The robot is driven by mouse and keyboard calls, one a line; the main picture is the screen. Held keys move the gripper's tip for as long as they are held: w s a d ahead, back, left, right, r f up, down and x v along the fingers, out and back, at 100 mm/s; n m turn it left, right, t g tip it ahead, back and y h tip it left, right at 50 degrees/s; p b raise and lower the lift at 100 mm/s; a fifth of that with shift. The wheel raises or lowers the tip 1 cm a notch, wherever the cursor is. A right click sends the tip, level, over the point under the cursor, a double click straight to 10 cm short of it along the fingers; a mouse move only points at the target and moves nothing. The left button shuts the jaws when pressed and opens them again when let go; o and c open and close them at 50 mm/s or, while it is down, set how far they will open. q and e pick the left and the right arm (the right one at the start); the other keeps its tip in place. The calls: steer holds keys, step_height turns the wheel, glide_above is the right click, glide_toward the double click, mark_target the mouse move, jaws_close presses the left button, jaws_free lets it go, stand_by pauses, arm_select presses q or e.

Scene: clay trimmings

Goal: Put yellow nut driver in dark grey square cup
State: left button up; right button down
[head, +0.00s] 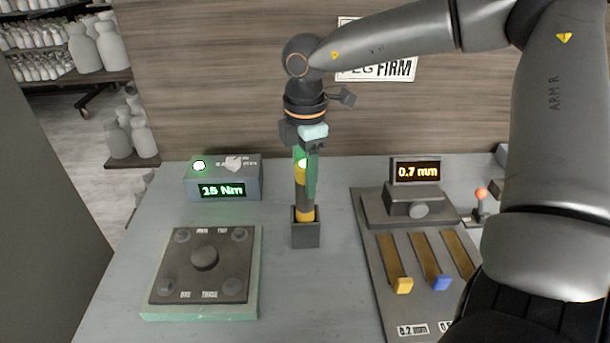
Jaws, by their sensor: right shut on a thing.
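The yellow nut driver (302,198) stands upright in the middle of the table, with yellow at its upper part, a dark middle and a yellow band low down. My right gripper (305,164) points down and is shut on its upper part. The dark grey square cup (306,235) is directly below. The driver's lower end is at the cup's mouth and seems to be inside it; the cup's front wall hides the tip, so its depth is unclear. My left gripper is not in view.
A torque box (224,188) reading 15 Nm and a dark plate on a green base (155,312) are left of the cup. A grey panel (376,280) with coloured sliders and a 0.7 mm display (417,171) is at right. Table around the cup is clear.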

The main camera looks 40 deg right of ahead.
steer(key=c, duration=0.9)
jaws_free()
steer(key=shift+f, duration=0.2)
steer(key=o, duration=0.5)
steer(key=shift+r, duration=0.1)
step_height(320, 180, up, 12)
steer(key=shift+r+p, duration=0.15)
steer(key=shift+p, duration=0.3)
